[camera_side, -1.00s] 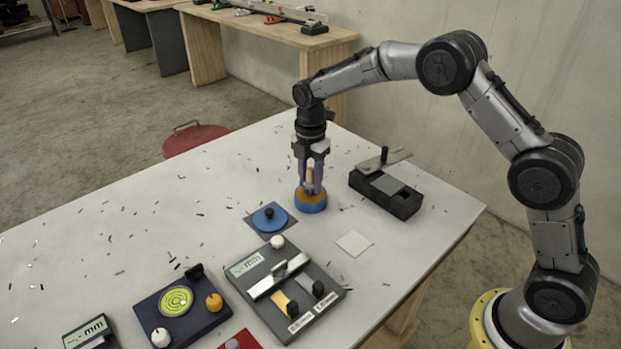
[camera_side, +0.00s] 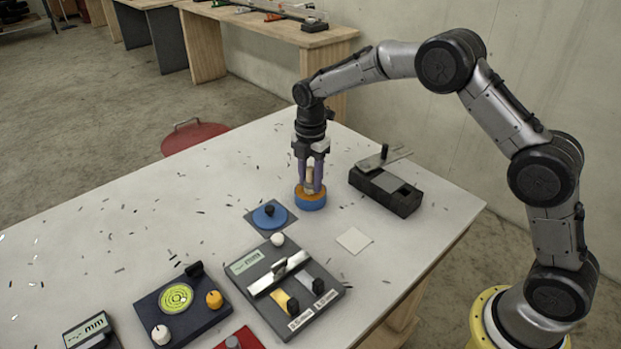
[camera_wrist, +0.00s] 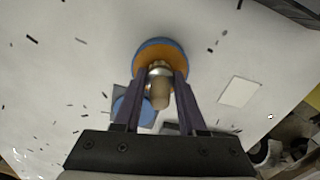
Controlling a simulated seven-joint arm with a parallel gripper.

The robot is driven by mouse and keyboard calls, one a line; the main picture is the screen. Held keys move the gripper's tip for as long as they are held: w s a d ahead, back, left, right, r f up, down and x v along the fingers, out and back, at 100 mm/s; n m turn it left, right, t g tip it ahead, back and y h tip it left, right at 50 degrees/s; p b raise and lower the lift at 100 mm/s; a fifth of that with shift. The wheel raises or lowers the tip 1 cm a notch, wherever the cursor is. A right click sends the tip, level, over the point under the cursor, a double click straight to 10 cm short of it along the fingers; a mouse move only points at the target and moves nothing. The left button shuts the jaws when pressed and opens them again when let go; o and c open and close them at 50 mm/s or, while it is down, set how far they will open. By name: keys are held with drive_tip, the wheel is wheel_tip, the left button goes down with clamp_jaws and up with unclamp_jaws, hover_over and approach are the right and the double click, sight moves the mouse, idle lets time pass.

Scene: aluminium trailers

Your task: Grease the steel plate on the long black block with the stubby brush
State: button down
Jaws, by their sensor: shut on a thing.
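The stubby brush (camera_wrist: 158,88) has a tan handle and a metal collar. My gripper (camera_side: 311,188) points down and is shut on it; in the wrist view the handle sits between the two purple fingers. The brush stands in a round blue pot (camera_side: 311,203) with an orange top, and its bristle end is mostly hidden there. The long black block (camera_side: 399,205) lies to the right of the pot, apart from it. The grey steel plate (camera_side: 388,181) lies on top of the block, beside a flat metal bar (camera_side: 394,158) with a black knob.
A blue disc with a black knob (camera_side: 270,212) is left of the pot. A pale square (camera_side: 354,241) lies in front of the block. Gauge panels (camera_side: 285,283) and a dial board (camera_side: 181,303) fill the near table. Dark shavings litter the white table.

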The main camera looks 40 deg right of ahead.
sight(311, 167)
drive_tip(key=shift+f, duration=0.1)
idle(0.4)
drive_tip(key=shift+r, duration=3.55)
drive_tip(key=shift+d, duration=0.1)
